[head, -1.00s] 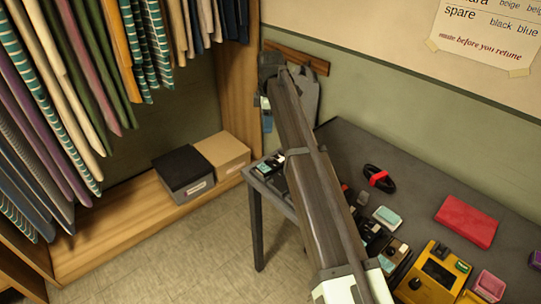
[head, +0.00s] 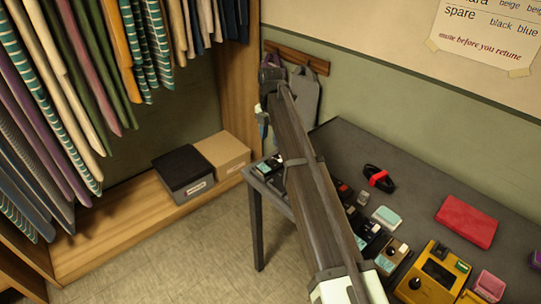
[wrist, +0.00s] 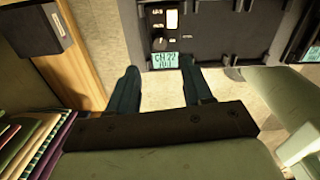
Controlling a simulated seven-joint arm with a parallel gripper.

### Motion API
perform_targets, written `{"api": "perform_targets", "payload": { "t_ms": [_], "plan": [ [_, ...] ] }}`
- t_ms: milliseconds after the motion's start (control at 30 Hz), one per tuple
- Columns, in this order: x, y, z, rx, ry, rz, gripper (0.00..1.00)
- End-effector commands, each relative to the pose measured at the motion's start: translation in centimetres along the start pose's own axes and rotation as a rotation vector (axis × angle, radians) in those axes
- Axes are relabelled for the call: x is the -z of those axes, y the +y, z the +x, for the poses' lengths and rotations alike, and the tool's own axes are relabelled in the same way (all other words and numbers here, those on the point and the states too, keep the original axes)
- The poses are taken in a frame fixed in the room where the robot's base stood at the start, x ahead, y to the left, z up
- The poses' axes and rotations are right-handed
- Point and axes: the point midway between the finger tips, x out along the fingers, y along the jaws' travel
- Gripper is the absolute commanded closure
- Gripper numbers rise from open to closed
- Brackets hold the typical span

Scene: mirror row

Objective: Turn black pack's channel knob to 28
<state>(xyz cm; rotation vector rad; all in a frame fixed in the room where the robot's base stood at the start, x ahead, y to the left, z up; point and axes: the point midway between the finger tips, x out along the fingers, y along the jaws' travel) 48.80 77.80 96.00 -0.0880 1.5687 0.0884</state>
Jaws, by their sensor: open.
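In the wrist view a dark pack (wrist: 225,30) lies flat ahead of my gripper. In the head view a dark pack with a teal display (head: 262,168) lies at the table's left corner; my arm hides the fingertips.
More packs stand along the table (head: 345,150), including a yellow one (head: 435,272). A red box (head: 467,221) and a black band with a red clip (head: 379,178) lie behind. Clothes hang left, above two boxes (head: 183,170). Part of another pack (wrist: 308,50) shows at the wrist view's right.

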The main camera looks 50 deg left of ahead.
Motion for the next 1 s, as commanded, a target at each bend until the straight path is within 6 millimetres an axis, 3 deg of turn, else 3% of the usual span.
{"api": "perform_targets", "payload": {
  "t_ms": [200, 500, 1000],
  "plan": [
    [0.1, -0.1, 4.1, 0.002, 0.001, 0.001, 0.5],
    [0.0, 0.0, 7.9, 0.001, 0.001, 0.001, 0.5],
    [0.0, 0.0, 9.0, 0.0, 0.0, 0.001, 0.5]
  ]
}}
